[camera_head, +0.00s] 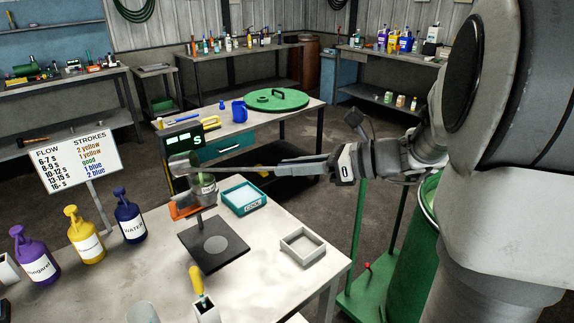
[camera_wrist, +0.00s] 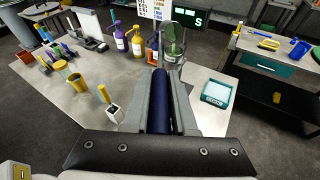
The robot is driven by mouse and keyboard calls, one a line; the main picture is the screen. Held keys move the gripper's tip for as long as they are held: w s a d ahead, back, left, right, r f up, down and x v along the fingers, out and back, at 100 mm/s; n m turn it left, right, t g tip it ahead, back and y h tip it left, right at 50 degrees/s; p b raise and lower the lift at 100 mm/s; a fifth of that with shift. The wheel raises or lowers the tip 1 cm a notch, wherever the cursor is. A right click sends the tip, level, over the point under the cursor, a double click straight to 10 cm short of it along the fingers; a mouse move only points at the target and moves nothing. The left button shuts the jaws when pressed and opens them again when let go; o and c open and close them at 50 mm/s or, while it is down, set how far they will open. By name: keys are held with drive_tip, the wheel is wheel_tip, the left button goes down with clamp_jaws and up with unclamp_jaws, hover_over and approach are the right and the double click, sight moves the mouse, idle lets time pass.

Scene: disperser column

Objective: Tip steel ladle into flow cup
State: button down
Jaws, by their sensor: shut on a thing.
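My gripper (camera_head: 338,162) is shut on the handle of the steel ladle. The dark blue handle (camera_wrist: 161,105) lies between my fingers in the wrist view. The ladle's steel bowl (camera_head: 182,164) is at the far left end of the handle in the head view and looks tilted. The flow cup (camera_head: 203,188) stands on a stand just below and right of the bowl; bowl and handle partly cover it. Green shows around the cup in the wrist view (camera_wrist: 174,48). Whether liquid is passing between bowl and cup, I cannot tell.
A timer display (camera_head: 185,139) is close behind the bowl. A black base plate (camera_head: 228,260) and an orange part (camera_head: 184,211) lie below. Pump bottles (camera_head: 84,238) and a stroke chart (camera_head: 75,157) stand left.

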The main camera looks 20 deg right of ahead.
drive_tip(key=shift+d+f+y+b, duration=0.25)
drive_tip(key=shift+f+y+b, duration=0.05)
drive_tip(key=shift+f+b, duration=0.5)
drive_tip(key=shift+f, duration=0.1)
wheel_tip(320, 180, down, 9)
drive_tip(key=d+m+t+y+b, duration=0.1)
drive_tip(key=t+y+b, duration=0.2)
drive_tip(key=b, duration=0.5)
drive_tip(key=shift+s+m+y, duration=0.2)
drive_tip(key=shift+m+y, duration=0.1)
drive_tip(key=shift+m, duration=0.1)
idle(1.2)
drive_tip(key=shift+f+b, duration=0.2)
drive_tip(key=shift+b, duration=0.2)
drive_tip(key=shift+s, duration=0.15)
idle(1.1)
